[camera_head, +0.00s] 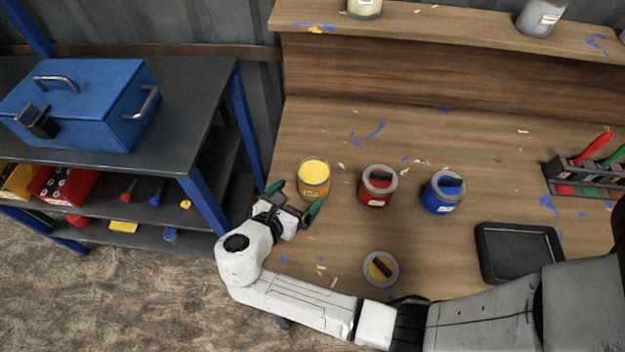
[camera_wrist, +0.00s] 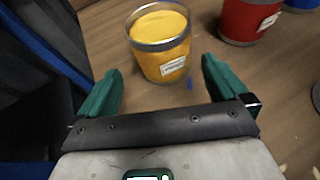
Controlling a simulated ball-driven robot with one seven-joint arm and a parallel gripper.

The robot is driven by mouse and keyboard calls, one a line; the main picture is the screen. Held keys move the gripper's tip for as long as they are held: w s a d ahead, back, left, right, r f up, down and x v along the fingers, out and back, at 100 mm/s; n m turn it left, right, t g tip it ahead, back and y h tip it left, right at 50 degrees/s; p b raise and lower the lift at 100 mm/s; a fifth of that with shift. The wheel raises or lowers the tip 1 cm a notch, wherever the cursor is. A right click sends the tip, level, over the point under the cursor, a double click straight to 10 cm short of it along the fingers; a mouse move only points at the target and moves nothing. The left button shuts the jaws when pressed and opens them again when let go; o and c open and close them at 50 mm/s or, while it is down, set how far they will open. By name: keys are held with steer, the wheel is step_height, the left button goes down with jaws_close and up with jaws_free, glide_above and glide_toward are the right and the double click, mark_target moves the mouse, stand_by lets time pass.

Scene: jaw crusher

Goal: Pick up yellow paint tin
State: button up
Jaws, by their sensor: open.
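The yellow paint tin (camera_head: 313,180) stands upright and uncovered on the wooden bench, left of a red tin. Its yellow paint shows at the top. My gripper (camera_head: 296,197) is open and empty, with its green fingers just in front of the tin. In the wrist view the yellow tin (camera_wrist: 160,42) stands ahead, beyond and between the spread fingertips of my gripper (camera_wrist: 160,78). The fingers appear apart from the tin. A pale label faces my gripper.
A red tin (camera_head: 378,186) and a blue tin (camera_head: 443,192) stand to the right. A round lid (camera_head: 380,268) lies nearer the front. A black tray (camera_head: 519,253) and a brush rack (camera_head: 585,178) are farther right. A metal shelf with a blue toolbox (camera_head: 84,103) stands left.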

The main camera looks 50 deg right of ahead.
mark_target(320, 175)
steer(key=x, duration=0.2)
steer(key=shift+w+d+f, duration=0.1)
steer(key=shift+d+f, duration=0.05)
steer(key=shift+d, duration=0.2)
steer(key=shift+s+f+p+x, duration=0.15)
steer(key=shift+p+x, duration=0.1)
steer(key=shift+x, duration=1.05)
steer(key=shift+s+f+p+x, duration=0.1)
steer(key=shift+f+p+x, duration=0.1)
steer(key=shift+x, duration=1.15)
steer(key=shift+a+r, duration=0.1)
steer(key=shift+a, duration=0.05)
steer(key=shift+c, duration=0.3)
steer(key=c, duration=1.2)
